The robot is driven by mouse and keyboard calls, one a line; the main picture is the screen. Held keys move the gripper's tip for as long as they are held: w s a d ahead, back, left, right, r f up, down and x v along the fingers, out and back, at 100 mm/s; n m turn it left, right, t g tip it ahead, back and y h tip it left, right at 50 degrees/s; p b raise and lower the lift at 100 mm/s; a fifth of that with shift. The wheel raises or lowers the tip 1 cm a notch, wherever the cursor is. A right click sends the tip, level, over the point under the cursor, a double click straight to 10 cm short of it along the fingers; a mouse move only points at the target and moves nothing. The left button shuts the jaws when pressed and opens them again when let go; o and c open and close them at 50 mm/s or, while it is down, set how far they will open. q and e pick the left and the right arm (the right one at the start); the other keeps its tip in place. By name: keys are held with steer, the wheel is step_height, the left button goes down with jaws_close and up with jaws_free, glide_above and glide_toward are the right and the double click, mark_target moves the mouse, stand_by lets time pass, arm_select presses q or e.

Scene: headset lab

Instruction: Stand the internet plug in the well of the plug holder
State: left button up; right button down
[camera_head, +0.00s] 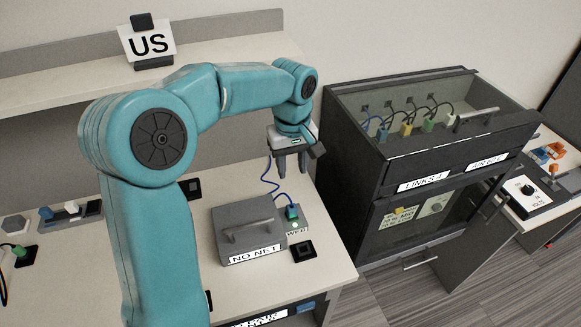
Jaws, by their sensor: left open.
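A teal-green plug (292,212) with a blue cable sits on a grey unit beside the box labelled "NO NET" (245,228). The cable curls up from it toward my left gripper. A small black square block with a dark centre (302,249) lies on the table just in front of that unit; it looks like the plug holder, and its well appears empty. My left gripper (292,174) is open, points down, and hangs above and behind the plug, apart from it. Whether the cable touches the gripper I cannot tell. My right gripper is out of view.
Another black block (190,188) lies behind the box, partly beside my arm. A sign "US" (148,42) stands on the back shelf. A green plug (20,252) is at the far left.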

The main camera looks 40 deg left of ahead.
mark_target(292, 207)
arm_select(q)
step_height(292, 207, down, 16)
steer(key=shift+f+p, duration=0.2)
steer(key=shift+p, duration=0.15)
steer(key=shift+c, duration=0.3)
steer(key=c, duration=0.6)
steer(key=o, duration=0.7)
steer(key=shift+c, duration=0.2)
steer(key=shift+r, duration=0.1)
